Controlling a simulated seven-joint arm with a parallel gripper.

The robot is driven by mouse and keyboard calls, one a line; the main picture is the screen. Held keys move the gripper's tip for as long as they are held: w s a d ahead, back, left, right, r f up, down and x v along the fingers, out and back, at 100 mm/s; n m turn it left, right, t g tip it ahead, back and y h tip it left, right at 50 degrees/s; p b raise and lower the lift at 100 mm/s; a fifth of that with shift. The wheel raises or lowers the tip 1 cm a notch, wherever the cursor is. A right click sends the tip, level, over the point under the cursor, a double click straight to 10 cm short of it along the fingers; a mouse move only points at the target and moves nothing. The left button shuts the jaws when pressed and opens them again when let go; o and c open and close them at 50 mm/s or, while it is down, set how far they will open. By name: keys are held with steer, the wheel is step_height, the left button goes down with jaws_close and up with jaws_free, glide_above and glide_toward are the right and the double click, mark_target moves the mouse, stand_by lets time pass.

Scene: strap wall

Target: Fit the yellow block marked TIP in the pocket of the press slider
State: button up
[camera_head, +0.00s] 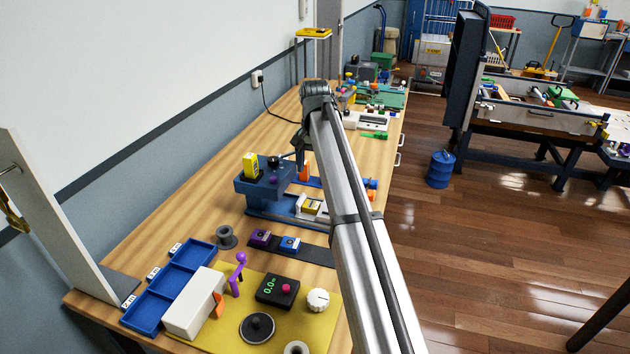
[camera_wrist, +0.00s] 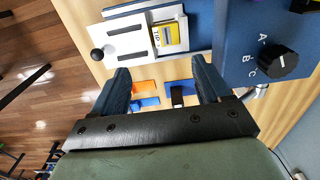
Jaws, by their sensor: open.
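The yellow block marked TIP (camera_wrist: 168,37) lies in the pocket of the white press slider (camera_wrist: 128,42) in the wrist view, its label facing up. I cannot tell whether it is fully seated. In the head view the block (camera_head: 312,206) shows small on the slider (camera_head: 301,213), at the front of the blue press (camera_head: 262,187). My gripper (camera_wrist: 161,70) is open, with nothing held between its fingers. In the wrist view the fingertips point toward the slider, just short of its near edge. In the head view the arm hides part of this area.
The press body carries a black A-B-C dial (camera_wrist: 275,61). Orange and blue strips (camera_wrist: 143,87) lie on the table below the fingers. Purple and blue blocks (camera_head: 290,244) sit on a dark strip in front. A blue tray (camera_head: 170,285) and yellow mat (camera_head: 255,345) are nearer.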

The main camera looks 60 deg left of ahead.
step_height(320, 180, up, 3)
steer(key=shift+r, duration=0.1)
stand_by(0.6)
